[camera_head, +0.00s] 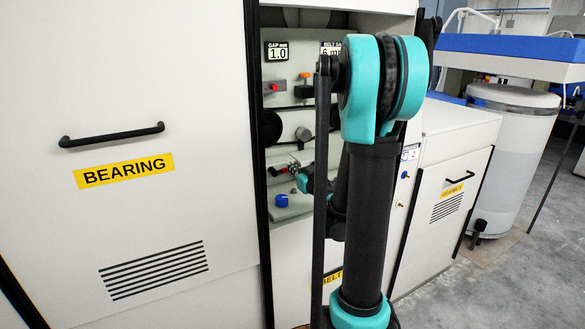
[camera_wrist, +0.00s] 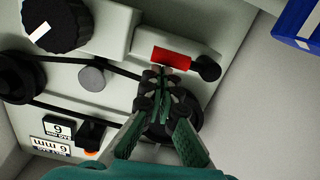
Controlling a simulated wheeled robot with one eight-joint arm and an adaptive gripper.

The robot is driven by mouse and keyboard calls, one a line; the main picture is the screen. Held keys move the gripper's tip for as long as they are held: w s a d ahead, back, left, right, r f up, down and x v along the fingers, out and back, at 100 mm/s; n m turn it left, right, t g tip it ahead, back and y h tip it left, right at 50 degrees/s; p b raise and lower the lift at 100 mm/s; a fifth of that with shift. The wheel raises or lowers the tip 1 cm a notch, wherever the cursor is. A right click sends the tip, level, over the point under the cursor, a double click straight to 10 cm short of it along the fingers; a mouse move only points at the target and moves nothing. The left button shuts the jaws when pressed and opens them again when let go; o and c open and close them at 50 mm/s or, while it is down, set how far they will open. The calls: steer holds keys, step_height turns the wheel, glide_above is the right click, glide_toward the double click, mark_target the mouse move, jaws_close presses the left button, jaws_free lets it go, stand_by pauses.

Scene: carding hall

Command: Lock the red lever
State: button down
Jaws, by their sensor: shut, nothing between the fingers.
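The red lever (camera_wrist: 171,57) is a short red bar beside a pale block in the wrist view, with a dark round part near its right end. It also shows small and partly hidden in the head view (camera_head: 277,171), inside the open machine bay. My gripper (camera_wrist: 160,80) is shut and empty, its fingertips right at the lower edge of the red bar. I cannot tell whether they touch it. In the head view my gripper (camera_head: 293,168) is at the lever's right, mostly covered by my arm.
A blue knob (camera_head: 281,200) sits below the lever. A black dial (camera_wrist: 58,22), belt and pulleys share the panel. The BEARING door (camera_head: 150,230) flanks the bay at left; a low cabinet (camera_head: 450,190) stands right.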

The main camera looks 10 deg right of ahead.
stand_by(0.4)
steer(key=v, duration=1.2)
steer(key=d+r+m+t+h, duration=0.1)
steer(key=d+r+m+h, duration=0.3)
steer(key=d+m+h, duration=0.3)
steer(key=s+d+f+m+g+h, duration=0.1)
steer(key=s+d+f+g+h, duration=0.1)
steer(key=s+f+g+h, duration=0.45)
steer(key=s+a+f+n+g+y, duration=0.4)
steer(key=s+a+f+g+y, duration=0.3)
steer(key=s+a+f, duration=0.5)
step_height(320, 180, down, 4)
steer(key=shift+s+a+r+y, duration=0.1)
steer(key=shift+s+a+y, duration=0.2)
steer(key=shift+a+y, duration=0.75)
